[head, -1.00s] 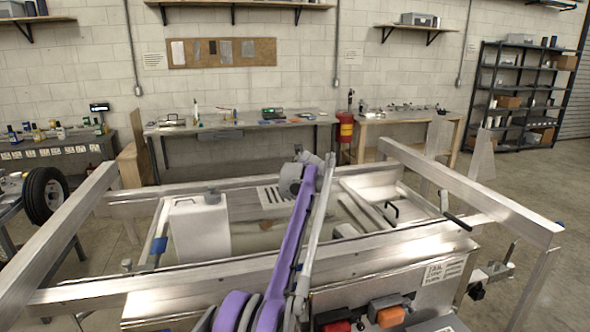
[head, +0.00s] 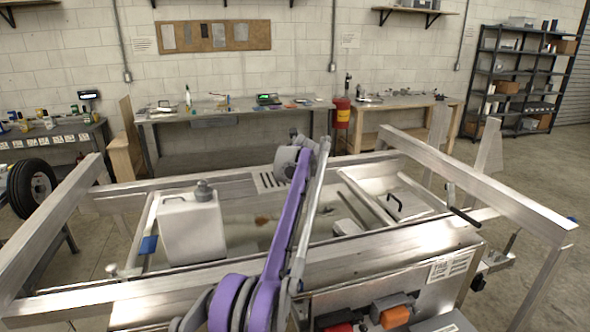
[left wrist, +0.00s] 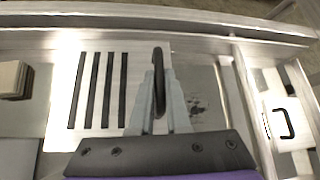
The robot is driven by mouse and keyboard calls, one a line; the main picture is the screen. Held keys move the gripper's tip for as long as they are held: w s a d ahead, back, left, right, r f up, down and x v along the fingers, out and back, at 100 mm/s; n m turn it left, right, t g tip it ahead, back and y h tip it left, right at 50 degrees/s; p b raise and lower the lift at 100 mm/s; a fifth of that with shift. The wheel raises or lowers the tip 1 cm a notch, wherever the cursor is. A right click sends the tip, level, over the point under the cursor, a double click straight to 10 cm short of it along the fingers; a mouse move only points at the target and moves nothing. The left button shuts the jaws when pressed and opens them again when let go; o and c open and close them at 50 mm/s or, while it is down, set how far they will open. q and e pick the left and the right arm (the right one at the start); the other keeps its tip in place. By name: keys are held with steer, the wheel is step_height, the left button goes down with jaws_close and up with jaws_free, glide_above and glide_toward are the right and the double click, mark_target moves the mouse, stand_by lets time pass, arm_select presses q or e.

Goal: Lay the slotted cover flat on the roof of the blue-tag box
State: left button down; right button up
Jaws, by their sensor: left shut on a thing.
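The slotted cover (left wrist: 95,90) is a pale metal plate with several dark parallel slots, in the left wrist view. Its slots also show in the head view (head: 268,181), inside the trailer frame near the far rail. My left gripper (left wrist: 159,78) is shut on the cover's upright black handle, to the right of the slots. In the head view my purple left arm reaches over the near rail and hides part of the cover. I cannot tell whether the cover is resting or lifted. A blue tag (head: 149,245) shows at the trailer's left, but which box it marks is unclear. My right gripper is not in view.
A white tank (head: 192,228) stands inside the frame at left. A lid with a black handle (head: 394,203) is at right. Metal rails (head: 490,190) surround the area. Workbenches (head: 235,112) line the back wall. A stained floor panel (left wrist: 200,95) lies beside the cover.

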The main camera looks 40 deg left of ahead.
arm_select(q)
step_height(320, 180, down, 4)
steer(key=shift+s+f+b, duration=0.15)
steer(key=shift+f+b, duration=0.05)
steer(key=shift+b, duration=0.5)
steer(key=shift+f+b, duration=1.65)
steer(key=shift+f, duration=3.5)
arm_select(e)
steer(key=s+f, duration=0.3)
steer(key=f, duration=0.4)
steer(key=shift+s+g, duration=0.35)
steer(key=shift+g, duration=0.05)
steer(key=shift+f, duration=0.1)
arm_select(q)
steer(key=c, duration=0.8)
jaws_free()
steer(key=b+v, duration=0.1)
steer(key=v, duration=0.9)
steer(key=shift+s+d+r, duration=0.15)
steer(key=shift+d+r, duration=0.1)
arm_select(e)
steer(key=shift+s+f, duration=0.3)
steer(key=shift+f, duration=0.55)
